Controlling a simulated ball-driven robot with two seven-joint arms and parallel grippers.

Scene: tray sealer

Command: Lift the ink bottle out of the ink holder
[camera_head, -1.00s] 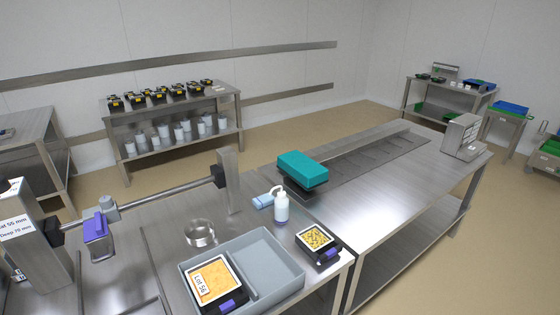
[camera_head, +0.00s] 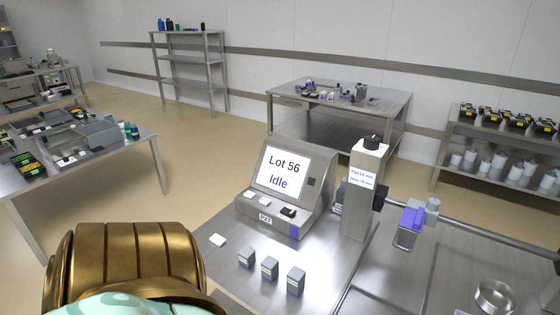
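No ink bottle or ink holder can be made out for certain. A small purple-blue block (camera_head: 411,219) hangs on a wire-like frame at the tower beside the rail. Small dark, white and purple items (camera_head: 345,93) stand on the steel table at the back, too small to identify. Neither gripper shows. A bronze ribbed part of mine (camera_head: 125,265) with a pale green piece fills the lower left.
A console (camera_head: 280,185) reading "Lot 56 Idle" stands on the steel bench beside a tower (camera_head: 361,190) with a black knob. Three small grey blocks (camera_head: 270,268) stand in front. A metal ring (camera_head: 494,296) sits lower right. Floor (camera_head: 190,170) is open behind the bench.

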